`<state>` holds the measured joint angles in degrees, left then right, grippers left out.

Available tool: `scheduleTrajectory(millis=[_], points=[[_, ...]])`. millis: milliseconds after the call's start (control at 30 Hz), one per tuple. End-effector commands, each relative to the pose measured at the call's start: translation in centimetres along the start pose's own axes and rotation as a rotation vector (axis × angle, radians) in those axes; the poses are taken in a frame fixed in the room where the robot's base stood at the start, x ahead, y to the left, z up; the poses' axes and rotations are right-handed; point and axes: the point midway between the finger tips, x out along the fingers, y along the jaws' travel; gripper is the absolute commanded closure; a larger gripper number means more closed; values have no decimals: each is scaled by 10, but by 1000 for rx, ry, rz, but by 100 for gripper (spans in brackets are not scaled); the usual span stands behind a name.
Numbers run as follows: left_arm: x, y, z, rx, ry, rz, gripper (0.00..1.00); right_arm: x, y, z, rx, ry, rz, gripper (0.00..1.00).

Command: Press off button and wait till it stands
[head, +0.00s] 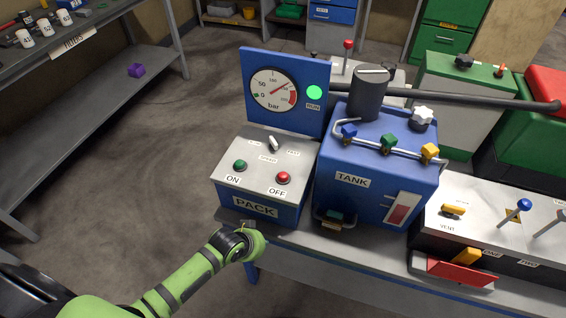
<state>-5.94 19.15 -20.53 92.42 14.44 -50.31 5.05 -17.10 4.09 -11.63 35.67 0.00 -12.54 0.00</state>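The PACK box (258,210) is blue with a grey sloped top. On that top are a green ON button (240,165), a red OFF button (283,178) and a small switch lever (273,144). Behind it, a blue panel carries a round bar gauge (275,90), its needle pointing to the upper right, and a bright green RUN lamp (314,93). My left gripper (247,227) is at the front lower edge of the PACK box, below the buttons and apart from them. Its fingers are mostly hidden by the wrist. My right gripper is not in view.
The blue TANK (372,185) with coloured valve knobs stands right of the PACK box. A bench section (480,213) with VENT controls and a red tray (458,273) lies further right. A shelf (80,110) stands left. The floor between is clear.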

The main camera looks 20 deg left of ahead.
Motion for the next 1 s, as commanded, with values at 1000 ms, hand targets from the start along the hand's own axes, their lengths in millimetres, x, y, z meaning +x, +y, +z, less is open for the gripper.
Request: scheduleTrajectory(millis=[1000], points=[[-186,-20,-260,194,276,127,100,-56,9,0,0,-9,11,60]])
